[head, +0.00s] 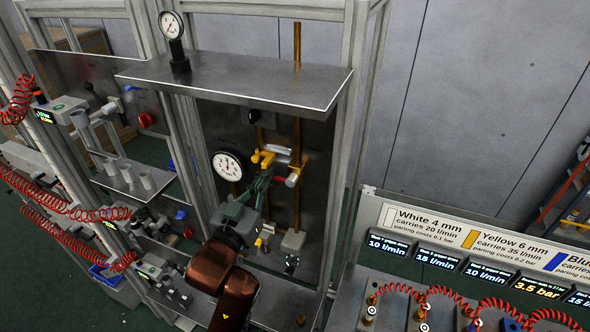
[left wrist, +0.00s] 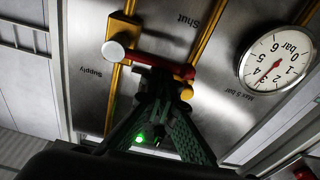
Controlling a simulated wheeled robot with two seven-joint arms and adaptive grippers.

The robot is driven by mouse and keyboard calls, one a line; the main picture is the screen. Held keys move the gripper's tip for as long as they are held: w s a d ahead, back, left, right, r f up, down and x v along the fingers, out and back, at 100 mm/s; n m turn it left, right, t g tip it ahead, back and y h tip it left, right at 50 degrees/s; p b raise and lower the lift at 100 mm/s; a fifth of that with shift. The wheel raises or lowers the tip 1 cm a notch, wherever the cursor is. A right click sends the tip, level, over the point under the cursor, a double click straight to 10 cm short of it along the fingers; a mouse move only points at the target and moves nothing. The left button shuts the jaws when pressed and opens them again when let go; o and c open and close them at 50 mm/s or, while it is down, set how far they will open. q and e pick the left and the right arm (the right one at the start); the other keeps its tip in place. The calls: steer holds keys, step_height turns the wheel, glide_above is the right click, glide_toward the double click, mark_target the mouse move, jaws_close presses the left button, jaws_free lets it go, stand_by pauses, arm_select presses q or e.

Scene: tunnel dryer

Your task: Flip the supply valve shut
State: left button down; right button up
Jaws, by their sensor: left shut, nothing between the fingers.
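The supply valve has a red lever (left wrist: 160,64) with a pale round end, set across a yellow pipe (left wrist: 100,85) on a metal panel. The panel carries the words "Supply" and "Shut". In the head view the red lever (head: 296,173) sits beside yellow valve parts (head: 263,158). My left gripper (head: 268,172) is shut and empty, its green fingers pointing up at the valve. In the left wrist view its fingertips (left wrist: 164,82) are right by the lever; I cannot tell whether they touch it. My right gripper is not in view.
A round gauge (head: 228,165) is on the panel left of the valve. A metal shelf (head: 240,82) with another gauge (head: 171,25) juts out above. Frame posts flank the panel. A bench with coiled red hoses (head: 455,296) and displays stands at right.

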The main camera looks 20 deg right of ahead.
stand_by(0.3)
arm_select(q)
step_height(320, 180, up, 4)
steer(key=p, duration=0.4)
steer(key=b+v, duration=0.3)
steer(key=v, duration=0.6)
steer(key=shift+f, duration=0.15)
steer(key=shift+s+a, duration=0.1)
